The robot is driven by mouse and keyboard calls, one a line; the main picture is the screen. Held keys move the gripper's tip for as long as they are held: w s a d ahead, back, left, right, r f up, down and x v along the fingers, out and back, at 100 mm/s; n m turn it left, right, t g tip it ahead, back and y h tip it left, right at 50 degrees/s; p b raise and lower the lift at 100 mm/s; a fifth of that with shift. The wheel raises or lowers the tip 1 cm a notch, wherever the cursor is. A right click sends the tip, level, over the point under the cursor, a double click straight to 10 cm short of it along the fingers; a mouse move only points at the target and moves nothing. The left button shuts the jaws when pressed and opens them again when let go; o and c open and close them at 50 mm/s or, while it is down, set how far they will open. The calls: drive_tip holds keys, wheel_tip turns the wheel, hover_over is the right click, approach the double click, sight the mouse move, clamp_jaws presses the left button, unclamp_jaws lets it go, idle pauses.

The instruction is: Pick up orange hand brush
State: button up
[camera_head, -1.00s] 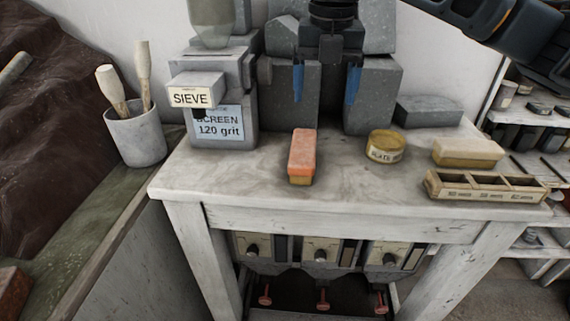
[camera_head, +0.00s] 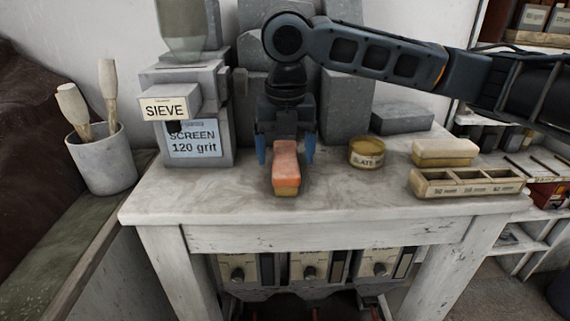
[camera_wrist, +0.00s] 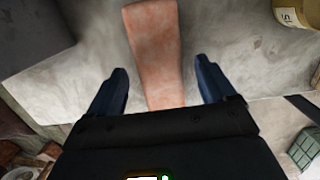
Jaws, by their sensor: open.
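The orange hand brush (camera_head: 286,168) lies on the worn white table (camera_head: 215,201), its long side running away from the front edge. It has an orange top and a yellowish lower part at its near end. In the wrist view the brush (camera_wrist: 156,50) runs between the two blue fingers. My gripper (camera_head: 286,155) is open and points down over the brush, one blue finger on each side. In the wrist view my gripper (camera_wrist: 161,80) shows a gap on both sides of the brush. The far end of the brush is hidden in the head view.
A grey sieve machine (camera_head: 186,120) stands left of my gripper. Grey blocks (camera_head: 346,105) stand behind it. A round yellow tin (camera_head: 366,153), a cream brush-like block (camera_head: 444,152) and a compartment tray (camera_head: 466,185) are to the right. The table's front is clear.

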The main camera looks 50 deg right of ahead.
sight(285, 155)
drive_tip(key=shift+w+d+f, duration=0.1)
drive_tip(key=shift+f, duration=0.75)
drive_tip(key=c, duration=1.1)
drive_tip(key=shift+r, duration=0.1)
drive_tip(key=shift+c, duration=0.2)
wheel_tip(285, 155, up, 10)
drive_tip(key=shift+f, duration=0.1)
